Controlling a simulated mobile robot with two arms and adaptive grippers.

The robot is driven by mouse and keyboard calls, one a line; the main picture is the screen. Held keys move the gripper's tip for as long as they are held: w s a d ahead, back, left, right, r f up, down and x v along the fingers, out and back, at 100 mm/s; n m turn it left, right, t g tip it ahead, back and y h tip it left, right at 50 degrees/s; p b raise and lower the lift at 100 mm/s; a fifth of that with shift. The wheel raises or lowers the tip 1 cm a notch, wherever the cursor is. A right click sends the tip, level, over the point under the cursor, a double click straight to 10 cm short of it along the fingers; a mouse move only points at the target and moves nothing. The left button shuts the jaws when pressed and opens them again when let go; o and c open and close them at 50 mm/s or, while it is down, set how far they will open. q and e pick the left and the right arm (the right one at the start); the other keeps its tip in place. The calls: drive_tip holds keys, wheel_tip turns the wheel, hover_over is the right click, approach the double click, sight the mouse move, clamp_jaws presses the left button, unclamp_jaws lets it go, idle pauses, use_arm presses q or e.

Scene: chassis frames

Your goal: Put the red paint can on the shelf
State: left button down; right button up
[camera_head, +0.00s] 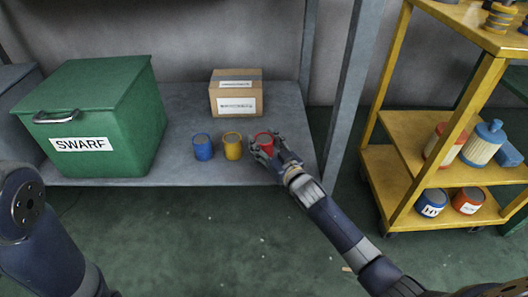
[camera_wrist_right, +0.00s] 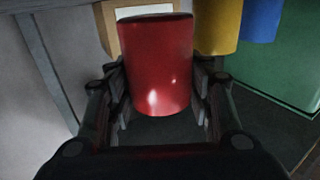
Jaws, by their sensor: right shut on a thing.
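The red paint can (camera_head: 264,137) is at the right end of a row of small cans on the grey shelf (camera_head: 180,110). My right gripper (camera_head: 270,152) reaches it from the front right, with its fingers around the can. In the right wrist view the red can (camera_wrist_right: 155,65) fills the space between the two fingers (camera_wrist_right: 160,100), and the gripper is shut on it. I cannot tell whether the can touches the shelf surface. The left arm shows at the lower left in the head view, but its gripper is out of view.
A yellow can (camera_head: 233,148) and a blue can (camera_head: 203,149) stand left of the red one. A cardboard box (camera_head: 236,95) sits behind. A green SWARF bin (camera_head: 95,115) is at left. A grey post (camera_head: 345,100) and a yellow cart (camera_head: 390,170) with cans stand right.

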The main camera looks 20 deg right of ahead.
drive_tip(key=shift+f+b, duration=0.65)
drive_tip(key=shift+f, duration=0.4)
drive_tip(key=shift+f, duration=0.1)
drive_tip(key=o, duration=1.3)
drive_tip(key=shift+c, duration=0.2)
